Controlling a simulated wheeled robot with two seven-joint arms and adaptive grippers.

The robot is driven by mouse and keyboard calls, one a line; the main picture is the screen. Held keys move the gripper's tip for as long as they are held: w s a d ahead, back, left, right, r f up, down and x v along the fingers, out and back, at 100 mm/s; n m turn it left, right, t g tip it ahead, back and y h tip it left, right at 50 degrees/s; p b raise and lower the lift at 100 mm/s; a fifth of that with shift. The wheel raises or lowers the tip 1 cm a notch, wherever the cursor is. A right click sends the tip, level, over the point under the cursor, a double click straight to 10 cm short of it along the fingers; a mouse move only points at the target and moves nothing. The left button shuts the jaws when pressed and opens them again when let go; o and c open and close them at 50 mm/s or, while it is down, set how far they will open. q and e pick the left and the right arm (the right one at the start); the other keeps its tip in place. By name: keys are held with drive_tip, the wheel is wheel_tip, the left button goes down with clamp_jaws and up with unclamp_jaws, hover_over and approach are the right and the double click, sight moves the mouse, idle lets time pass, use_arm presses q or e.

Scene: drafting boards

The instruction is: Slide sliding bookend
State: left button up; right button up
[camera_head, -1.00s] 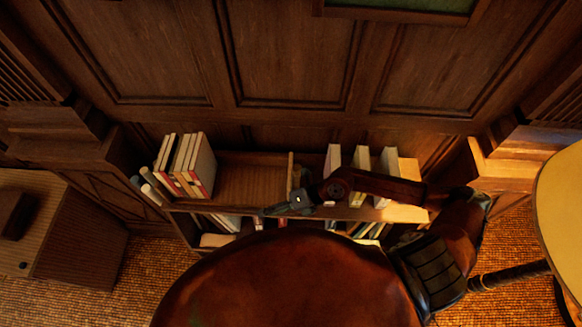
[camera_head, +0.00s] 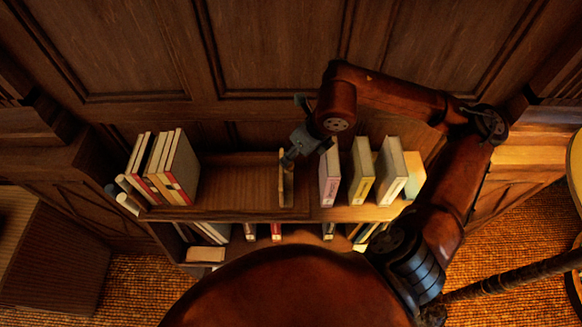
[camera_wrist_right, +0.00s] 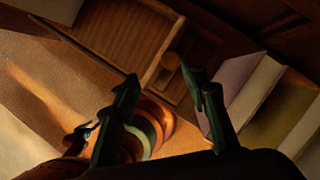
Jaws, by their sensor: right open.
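The sliding bookend (camera_head: 287,190) is a thin upright wooden panel in the middle of the top shelf. My right gripper (camera_head: 290,158) is beside the bookend's upper right. I cannot tell whether a finger touches the bookend. My left gripper is not in view.
Several books (camera_head: 165,165) stand left of the bare shelf floor (camera_head: 238,180). Pale books (camera_head: 360,170) stand close on the gripper's right. More books lie on the lower shelf (camera_head: 215,256). A panelled wall rises behind.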

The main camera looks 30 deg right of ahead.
sight(291, 165)
drive_tip(key=shift+d+p+x, duration=0.2)
drive_tip(key=shift+d+x, duration=0.05)
drive_tip(key=shift+x, duration=1.15)
drive_tip(key=shift+d+p+x, duration=0.15)
drive_tip(key=shift+d+x, duration=0.15)
drive_tip(key=shift+x, duration=1.05)
drive_tip(key=shift+d+p+x, duration=0.2)
drive_tip(key=shift+d+x, duration=0.05)
drive_tip(key=shift+x, duration=1.15)
drive_tip(key=shift+s+f, duration=0.15)
drive_tip(key=shift+h, duration=0.3)
clamp_jaws()
